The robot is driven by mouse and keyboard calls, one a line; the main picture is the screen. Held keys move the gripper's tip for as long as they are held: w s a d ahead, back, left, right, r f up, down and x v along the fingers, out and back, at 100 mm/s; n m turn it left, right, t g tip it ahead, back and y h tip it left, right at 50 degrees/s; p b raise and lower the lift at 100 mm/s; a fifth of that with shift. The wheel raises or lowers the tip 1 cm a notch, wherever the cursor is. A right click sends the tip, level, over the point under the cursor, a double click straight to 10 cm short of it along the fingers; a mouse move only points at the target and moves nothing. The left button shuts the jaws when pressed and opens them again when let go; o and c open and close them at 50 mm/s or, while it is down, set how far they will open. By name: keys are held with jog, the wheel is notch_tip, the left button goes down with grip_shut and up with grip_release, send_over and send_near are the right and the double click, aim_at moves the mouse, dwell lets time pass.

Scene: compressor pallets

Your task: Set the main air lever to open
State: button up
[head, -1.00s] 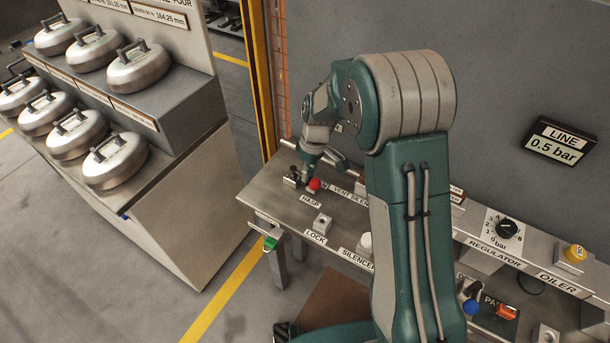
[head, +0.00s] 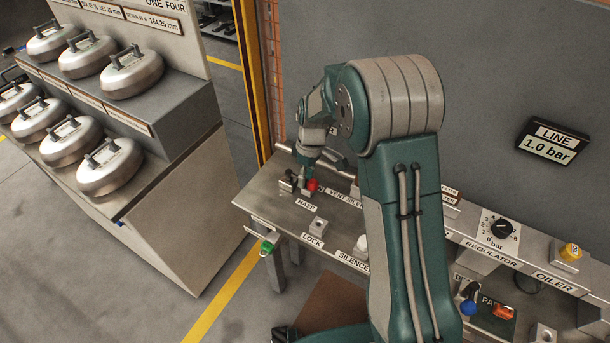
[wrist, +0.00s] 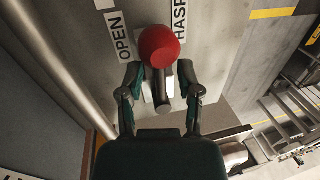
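The lever with a red ball knob (head: 311,185) stands on the grey metal bench near the HASP label. In the wrist view, the red knob (wrist: 160,46) lies beside the OPEN label (wrist: 118,36), with its dark stem (wrist: 160,84) below it. My gripper (head: 306,166) is lowered at this lever. In the wrist view, its two fingers (wrist: 159,74) are spread on either side of the knob and stem, with visible gaps. The lever's base is partly hidden, and contact with it cannot be told.
A wall display (head: 553,142) reads LINE 1.0 bar. The LOCK block (head: 318,226), white silencer knob (head: 362,244), regulator dial (head: 502,228) and yellow oiler cap (head: 571,251) stand along the bench.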

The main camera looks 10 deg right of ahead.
jog(key=shift+w+r, duration=0.1)
jog(key=shift+r, duration=0.05)
jog(key=v, duration=1.1)
jog(key=shift+r, duration=0.4)
jog(key=s+d+r+m+t, duration=0.3)
jog(key=s+r+m+t, duration=0.1)
jog(key=s+r, duration=0.75)
jog(key=s+d+m+t, duration=0.1)
jog(key=s+m, duration=0.2)
jog(key=s, duration=0.5)
jog(key=s+d+m+t+h, duration=0.1)
jog(key=s+d+m+t, duration=0.1)
jog(key=s, duration=0.6)
jog(key=shift+s+r+m+t, duration=0.15)
jog(key=shift+r+m+t, duration=0.15)
jog(key=shift+m, duration=0.3)
